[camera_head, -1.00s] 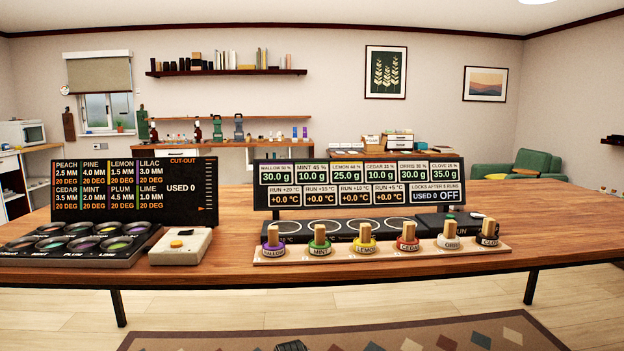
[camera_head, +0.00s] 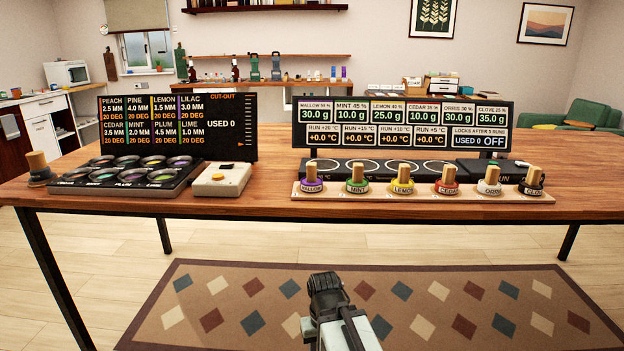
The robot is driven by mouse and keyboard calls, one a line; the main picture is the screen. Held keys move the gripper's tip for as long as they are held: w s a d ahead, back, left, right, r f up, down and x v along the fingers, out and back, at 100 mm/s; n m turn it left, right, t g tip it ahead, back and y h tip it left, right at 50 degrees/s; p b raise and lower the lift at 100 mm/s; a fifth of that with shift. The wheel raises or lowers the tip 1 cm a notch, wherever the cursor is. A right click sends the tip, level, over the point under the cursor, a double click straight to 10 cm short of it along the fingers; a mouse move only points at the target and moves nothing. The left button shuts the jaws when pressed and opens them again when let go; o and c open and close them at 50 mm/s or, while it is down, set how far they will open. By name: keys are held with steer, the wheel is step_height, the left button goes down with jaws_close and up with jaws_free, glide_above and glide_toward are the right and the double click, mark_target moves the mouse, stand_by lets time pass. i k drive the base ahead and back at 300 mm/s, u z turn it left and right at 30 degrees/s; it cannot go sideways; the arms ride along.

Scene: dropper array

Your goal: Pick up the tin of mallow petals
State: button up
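The tin of mallow petals (camera_head: 312,186) has a purple band labelled MALLOW and a light wooden peg on top. It stands upright at the left end of a light wooden strip (camera_head: 420,198) near the table's front edge. My gripper (camera_head: 325,285) is low in the middle of the view, in front of the table and well apart from the tin. Its fingers are too small and dark to tell if they are open or shut.
Beside the mallow tin stand tins labelled mint (camera_head: 357,186), lemon (camera_head: 402,187), cedar and others. Behind them are a black ringed plate and a display board (camera_head: 400,125).

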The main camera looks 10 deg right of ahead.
mark_target(311, 183)
steer(key=u, duration=3.95)
steer(key=k, duration=1.85)
steer(key=z, duration=0.35)
